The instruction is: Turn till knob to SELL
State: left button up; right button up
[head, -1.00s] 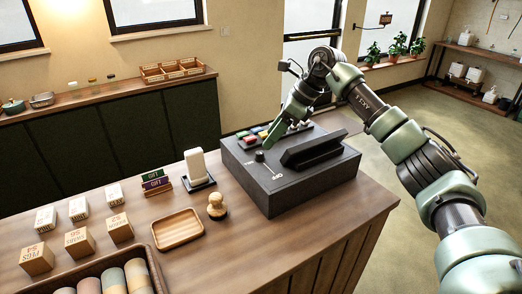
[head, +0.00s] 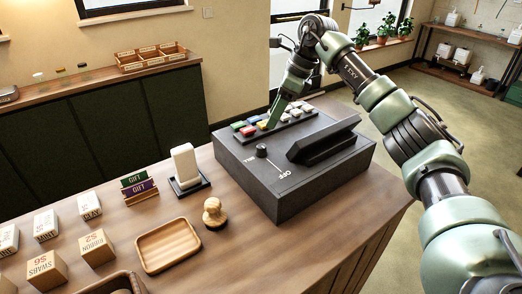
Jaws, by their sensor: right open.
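The till (head: 290,170) is a dark grey box on the wooden counter. Its small black knob (head: 262,150) sits on the top face, with a line and the words OFF and SELL printed near it. Which word the knob points to is too small to tell. Several coloured keys (head: 270,121) run along the till's back edge. My right gripper (head: 275,112) is open, pointing down over the coloured keys, behind and a little right of the knob, not on it. Its fingertips partly hide some keys. My left gripper is not in view.
A raised black bar (head: 322,140) stands on the till right of the knob. A wooden stamp (head: 214,214), an empty wooden tray (head: 168,246), a white block on a stand (head: 186,166) and gift cards (head: 139,187) are left of the till.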

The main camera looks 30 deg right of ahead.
aim_at(263, 146)
jog(key=x, duration=0.7)
jog(key=d+b+x, duration=0.1)
jog(key=x, duration=0.2)
jog(key=shift+s+f, duration=0.25)
jog(key=shift+f, duration=0.2)
jog(key=shift+w+a+f, duration=0.1)
jog(key=shift+a+f, duration=0.05)
jog(key=shift+f, duration=0.25)
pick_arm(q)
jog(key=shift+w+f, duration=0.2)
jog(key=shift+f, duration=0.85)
pick_arm(e)
grip_shut()
